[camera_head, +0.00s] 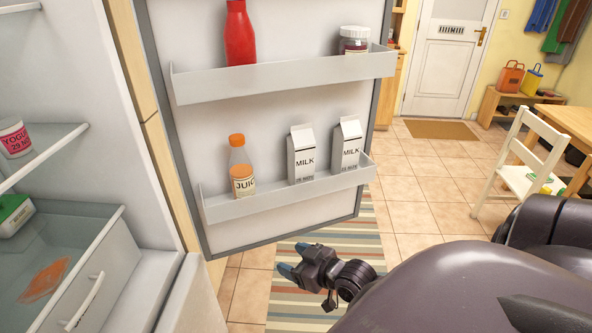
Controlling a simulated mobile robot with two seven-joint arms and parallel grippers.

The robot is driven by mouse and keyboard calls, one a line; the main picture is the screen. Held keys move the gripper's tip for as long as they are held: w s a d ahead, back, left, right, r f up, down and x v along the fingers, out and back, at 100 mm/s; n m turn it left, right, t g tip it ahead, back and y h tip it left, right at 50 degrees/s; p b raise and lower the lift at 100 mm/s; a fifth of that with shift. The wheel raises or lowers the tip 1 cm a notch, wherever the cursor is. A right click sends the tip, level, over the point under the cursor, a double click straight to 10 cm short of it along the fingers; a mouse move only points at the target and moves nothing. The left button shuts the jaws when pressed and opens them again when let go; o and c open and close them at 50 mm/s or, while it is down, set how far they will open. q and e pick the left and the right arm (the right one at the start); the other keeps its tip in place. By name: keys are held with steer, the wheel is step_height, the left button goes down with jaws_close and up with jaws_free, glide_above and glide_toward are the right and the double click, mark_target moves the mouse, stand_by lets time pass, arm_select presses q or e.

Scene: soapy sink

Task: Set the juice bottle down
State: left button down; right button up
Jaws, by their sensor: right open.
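The juice bottle (241,172), with an orange cap and orange juice, stands upright in the lower shelf (285,200) of the open fridge door. It is at the left end of that shelf, beside two milk cartons. My right gripper (289,258) is below and to the right of the bottle, in front of the door's lower edge. It is apart from the bottle and open, with nothing seen between its blue-tipped fingers. My left gripper is not in view.
Two milk cartons (301,155) (347,146) share the lower door shelf. The upper door shelf (290,78) holds a red bottle (239,38) and a jar (353,41). The fridge interior with a drawer (90,295) is at left.

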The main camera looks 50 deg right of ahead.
steer(key=s+a+f+g+h, duration=0.2)
steer(key=s+a+f, duration=0.6)
steer(key=f, duration=0.1)
steer(key=shift+m, duration=0.3)
steer(key=shift+s, duration=0.1)
